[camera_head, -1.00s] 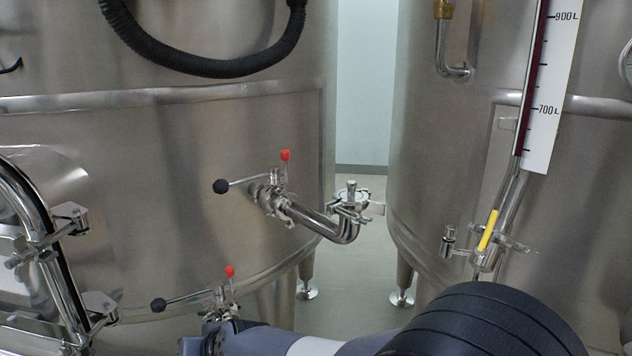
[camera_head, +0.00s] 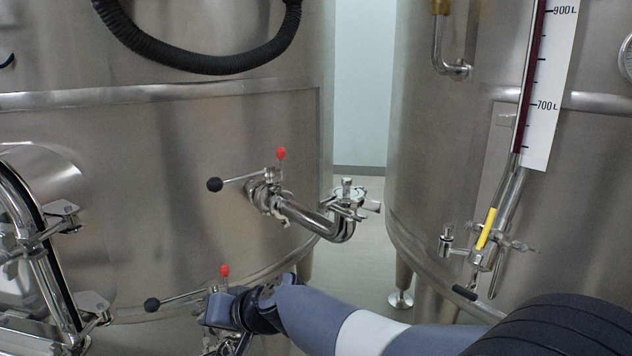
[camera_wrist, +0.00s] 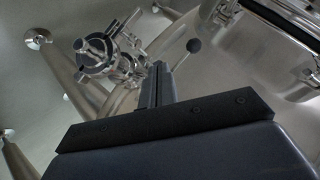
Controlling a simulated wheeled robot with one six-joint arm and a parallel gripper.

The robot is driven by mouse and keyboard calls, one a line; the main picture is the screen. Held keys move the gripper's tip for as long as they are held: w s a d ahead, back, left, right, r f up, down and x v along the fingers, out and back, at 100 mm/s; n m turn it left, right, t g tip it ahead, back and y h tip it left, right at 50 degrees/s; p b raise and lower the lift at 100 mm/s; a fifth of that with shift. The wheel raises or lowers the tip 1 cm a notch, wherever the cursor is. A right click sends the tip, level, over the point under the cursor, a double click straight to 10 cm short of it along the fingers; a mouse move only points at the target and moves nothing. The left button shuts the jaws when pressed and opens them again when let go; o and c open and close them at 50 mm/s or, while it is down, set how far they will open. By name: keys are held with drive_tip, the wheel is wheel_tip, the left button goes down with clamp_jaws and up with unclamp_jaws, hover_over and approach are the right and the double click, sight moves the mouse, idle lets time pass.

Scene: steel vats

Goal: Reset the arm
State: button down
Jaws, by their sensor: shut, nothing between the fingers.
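My arm (camera_head: 375,332) reaches in from the lower right of the head view, and its wrist lies in front of the lower valve on the left vat. My gripper (camera_wrist: 157,82) shows in the wrist view as dark fingers held together with nothing between them. In the head view the fingers are mostly hidden or too small to make out at the bottom edge. The lower valve handle (camera_head: 178,302) has a black ball end and a red knob (camera_head: 225,271). In the wrist view a steel clamp fitting (camera_wrist: 105,52) is left of the fingers and a black ball knob (camera_wrist: 194,46) is right of them.
The left vat (camera_head: 120,150) and right vat (camera_head: 430,150) stand close, with a narrow floor gap between. An upper valve (camera_head: 265,190) with a bent pipe (camera_head: 325,225) juts into that gap. A level gauge (camera_head: 545,100) and yellow-handled valve (camera_head: 487,228) are on the right vat. A hatch (camera_head: 40,240) is at left.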

drive_tip(key=shift+w+d+r+m+g+y+b, duration=0.15)
drive_tip(key=shift+w+d+r+m+y+b, duration=0.25)
drive_tip(key=shift+d+y, duration=0.35)
drive_tip(key=shift+w+d+r+m+g+y+b, duration=0.1)
drive_tip(key=shift+w+d+r+m+y+b, duration=0.1)
drive_tip(key=shift+w+d+m+y+b, duration=0.5)
drive_tip(key=shift+w+d+r+m+g+y+b, duration=0.25)
drive_tip(key=shift+d+y, duration=0.3)
drive_tip(key=shift+d, duration=0.35)
